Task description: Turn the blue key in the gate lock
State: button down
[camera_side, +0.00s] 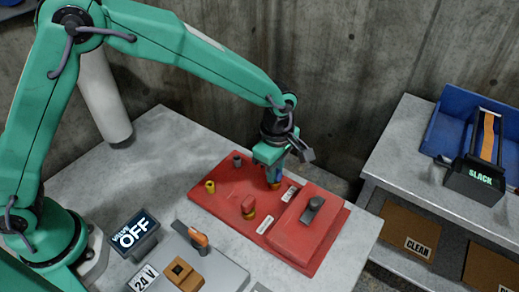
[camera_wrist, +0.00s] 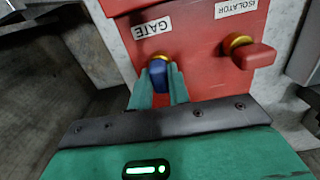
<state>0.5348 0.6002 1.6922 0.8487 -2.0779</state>
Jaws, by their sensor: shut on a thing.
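The blue key (camera_wrist: 157,75) stands in the brass gate lock (camera_wrist: 158,57), beside the white GATE label (camera_wrist: 152,27) on the red panel (camera_wrist: 196,75). My gripper (camera_wrist: 159,72) is shut on the blue key, one green finger on each side of it. In the side view my gripper (camera_side: 274,180) points down at the far right part of the red panel (camera_side: 222,206), over the brass gate lock (camera_side: 275,186). My fingers hide most of the key there. I cannot tell how far the key is turned.
A red key (camera_wrist: 255,55) sits in the ISOLATOR lock near the gate lock. A raised red box with a dark handle (camera_side: 313,208) stands right of my gripper. The table's back left is clear.

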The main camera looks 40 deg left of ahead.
jog(key=shift+f, duration=0.15)
jog(key=c, duration=1.3)
grip_release()
jog(key=shift+o, duration=0.2)
jog(key=shift+c, duration=0.3)
jog(key=shift+r, duration=3.6)
jog(key=shift+r, duration=0.1)
